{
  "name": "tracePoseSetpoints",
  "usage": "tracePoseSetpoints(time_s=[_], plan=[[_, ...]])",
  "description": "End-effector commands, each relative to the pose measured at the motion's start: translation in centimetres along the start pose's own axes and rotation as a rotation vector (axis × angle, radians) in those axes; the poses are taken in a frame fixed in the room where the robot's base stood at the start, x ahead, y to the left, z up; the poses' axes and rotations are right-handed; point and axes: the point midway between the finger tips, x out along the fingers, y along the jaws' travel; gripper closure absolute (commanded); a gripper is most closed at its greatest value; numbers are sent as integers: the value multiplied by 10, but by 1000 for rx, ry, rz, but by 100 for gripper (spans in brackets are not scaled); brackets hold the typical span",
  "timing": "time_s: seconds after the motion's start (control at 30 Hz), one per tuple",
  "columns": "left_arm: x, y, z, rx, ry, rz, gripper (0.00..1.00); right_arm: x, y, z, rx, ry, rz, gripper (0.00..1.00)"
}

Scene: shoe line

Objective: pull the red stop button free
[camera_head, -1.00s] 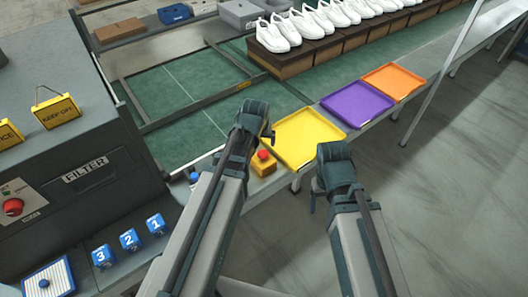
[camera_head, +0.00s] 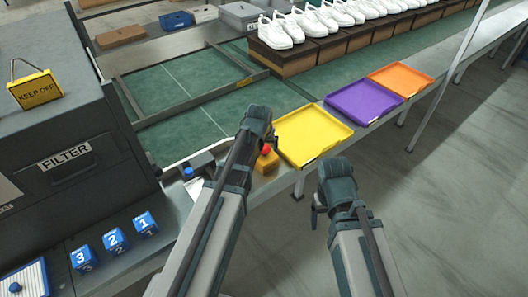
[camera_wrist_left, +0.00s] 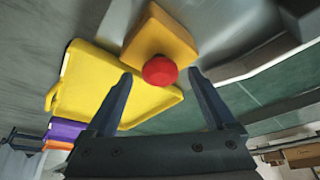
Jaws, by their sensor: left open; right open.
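The red stop button (camera_head: 266,150) is a round red cap on a small yellow box (camera_head: 265,164) at the conveyor's near edge. My left gripper (camera_head: 262,138) is open just above and behind the box in the head view, partly in front of it. In the left wrist view, the red button (camera_wrist_left: 160,70) appears between the tips of my open left gripper (camera_wrist_left: 161,80), with the yellow box (camera_wrist_left: 165,35) behind it. No contact with the fingers can be made out. My right gripper (camera_head: 318,208) is open and empty over the floor, right of the box.
A yellow tray (camera_head: 313,136), a purple tray (camera_head: 362,102) and an orange tray (camera_head: 402,80) line the conveyor edge right of the box. The dark filter machine (camera_head: 90,130) stands left, with numbered blue cubes (camera_head: 114,240) before it. A blue button (camera_head: 188,172) is near my left arm.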

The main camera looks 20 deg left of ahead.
Motion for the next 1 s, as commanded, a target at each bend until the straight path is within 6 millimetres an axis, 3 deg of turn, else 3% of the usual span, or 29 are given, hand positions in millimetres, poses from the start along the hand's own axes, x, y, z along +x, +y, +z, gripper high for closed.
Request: tracePoseSetpoints(time_s=[0.27,0.77,1.0], plan=[[1,0,0,0,0,0,11,1,0,0,0,0,0,21],[1,0,0,0,0,0,100,1,0,0,0,0,0,21],[1,0,0,0,0,0,100,1,0,0,0,0,0,21]])
